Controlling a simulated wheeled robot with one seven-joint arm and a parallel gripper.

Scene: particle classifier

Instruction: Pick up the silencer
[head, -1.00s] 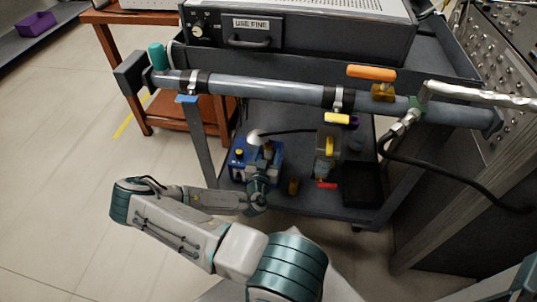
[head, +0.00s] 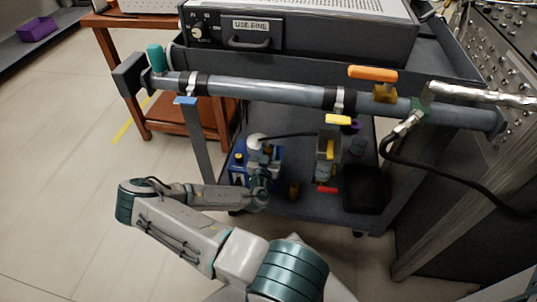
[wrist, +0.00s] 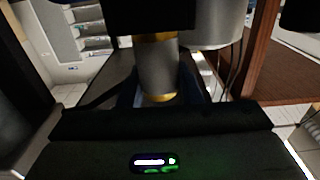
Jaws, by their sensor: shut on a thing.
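In the wrist view a grey cylinder with brass-coloured bands, which looks like the silencer (wrist: 159,70), stands between the dark parts of my gripper. In the head view my gripper (head: 260,174) is on the cart's lower shelf, in front of the blue unit (head: 238,168). It is shut on the silencer, which is mostly hidden by the gripper there. I cannot tell whether the silencer is clear of the blue unit.
A grey pipe (head: 265,91) crosses above the shelf. A valve assembly with a yellow handle (head: 338,119) and a black bin (head: 365,188) stand right of my gripper. A black hose (head: 450,188) hangs at the right. The floor at the left is free.

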